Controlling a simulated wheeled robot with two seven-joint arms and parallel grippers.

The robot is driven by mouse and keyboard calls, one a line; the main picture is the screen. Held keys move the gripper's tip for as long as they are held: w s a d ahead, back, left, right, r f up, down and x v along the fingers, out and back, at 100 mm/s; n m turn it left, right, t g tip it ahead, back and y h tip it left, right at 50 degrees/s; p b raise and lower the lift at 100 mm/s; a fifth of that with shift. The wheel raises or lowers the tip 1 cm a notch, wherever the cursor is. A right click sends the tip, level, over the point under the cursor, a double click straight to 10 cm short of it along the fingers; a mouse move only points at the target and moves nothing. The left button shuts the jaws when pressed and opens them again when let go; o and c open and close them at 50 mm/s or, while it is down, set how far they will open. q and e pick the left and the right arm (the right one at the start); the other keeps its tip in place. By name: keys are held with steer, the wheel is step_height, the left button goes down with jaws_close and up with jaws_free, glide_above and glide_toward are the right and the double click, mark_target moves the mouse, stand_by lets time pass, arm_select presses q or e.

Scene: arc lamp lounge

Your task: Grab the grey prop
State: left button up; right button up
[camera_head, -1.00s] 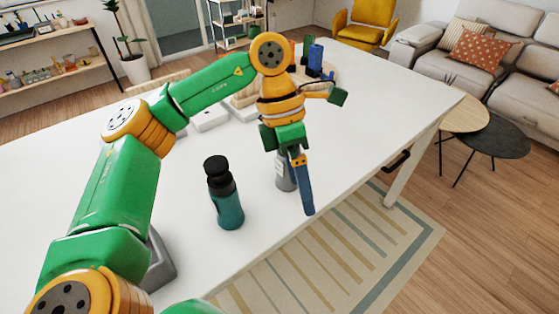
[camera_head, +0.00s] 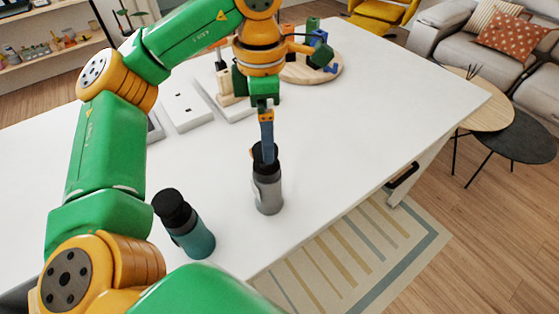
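The grey prop looks like a grey bottle (camera_head: 268,194) with a black cap, standing upright on the white table (camera_head: 350,140). My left gripper (camera_head: 267,152) points down at the bottle, its blue finger overlapping the black cap in the picture. I see the fingers edge-on, so their gap is hidden, and I cannot tell whether they touch the cap. My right gripper is not in view.
A teal bottle (camera_head: 192,236) with a black cap stands to the left of the grey one, near the table's front edge. White trays (camera_head: 184,107) and a round wooden board (camera_head: 306,72) with blue pieces lie farther back. The table's right side is clear.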

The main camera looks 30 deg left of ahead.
mark_target(268, 181)
arm_select(q)
steer(key=f, duration=0.2)
steer(key=s+f+b, duration=0.1)
steer(key=f, duration=0.3)
steer(key=shift+s+d+f, duration=0.25)
steer(key=shift+d, duration=0.15)
steer(key=shift+w+f, duration=0.1)
steer(key=shift+f, duration=0.05)
jaws_close()
